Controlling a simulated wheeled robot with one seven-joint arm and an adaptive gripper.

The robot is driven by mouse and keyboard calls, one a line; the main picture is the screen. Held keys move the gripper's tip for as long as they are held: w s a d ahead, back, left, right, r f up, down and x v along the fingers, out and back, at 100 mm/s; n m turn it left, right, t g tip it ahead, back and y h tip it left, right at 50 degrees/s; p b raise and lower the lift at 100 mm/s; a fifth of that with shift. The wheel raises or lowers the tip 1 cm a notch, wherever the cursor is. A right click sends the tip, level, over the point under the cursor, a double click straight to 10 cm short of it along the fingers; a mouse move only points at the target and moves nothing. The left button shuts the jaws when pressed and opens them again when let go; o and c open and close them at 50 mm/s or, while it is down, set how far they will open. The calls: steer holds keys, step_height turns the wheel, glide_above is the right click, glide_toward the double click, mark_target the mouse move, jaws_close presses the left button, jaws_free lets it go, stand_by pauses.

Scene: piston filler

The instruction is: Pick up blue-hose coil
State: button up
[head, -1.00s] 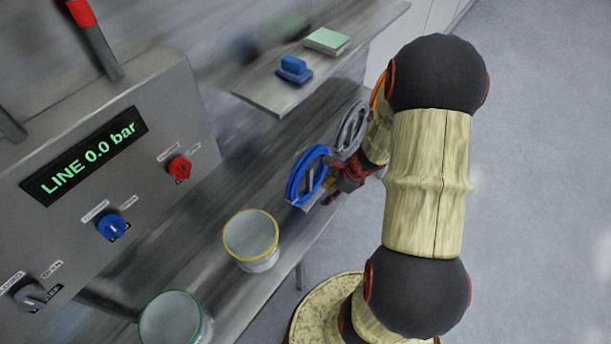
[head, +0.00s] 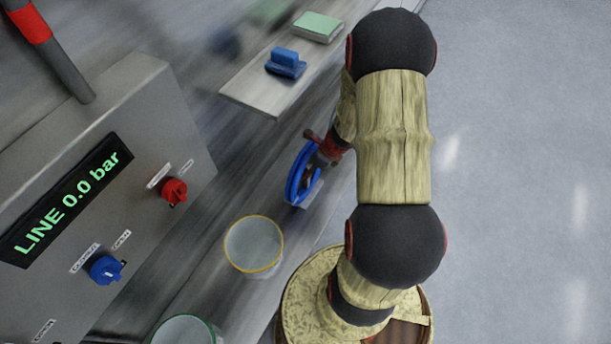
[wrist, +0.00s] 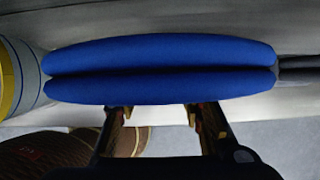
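The blue-hose coil (head: 293,180) stands at the front edge of the steel bench, beyond the yellow-rimmed bucket. In the wrist view the coil (wrist: 160,70) is seen edge-on as two stacked blue bands across the upper middle. My gripper (head: 318,163) is right beside the coil and overlaps its right side in the head view. In the wrist view my gripper (wrist: 158,112) has its two fingers well apart, with nothing between them. The fingertips reach the coil's near edge; I cannot tell whether they touch it.
A yellow-rimmed bucket (head: 254,246) stands near the coil, and a green-rimmed one (head: 184,334) is nearer. A shelf (head: 250,92) above the bench holds a blue block (head: 286,63) and a green pad (head: 318,27). A dark grey thing (wrist: 298,68) adjoins the coil's right end.

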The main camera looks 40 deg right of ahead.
steer(key=b+x, duration=0.1)
steer(key=x, duration=0.2)
steer(key=b+x, duration=0.1)
steer(key=x, duration=0.1)
steer(key=shift+s+f+b, duration=0.2)
steer(key=shift+f+b, duration=0.1)
steer(key=shift+f, duration=0.05)
steer(key=shift+r, duration=0.1)
steer(key=c, duration=0.3)
jaws_close()
steer(key=shift+d, duration=0.1)
stand_by(0.3)
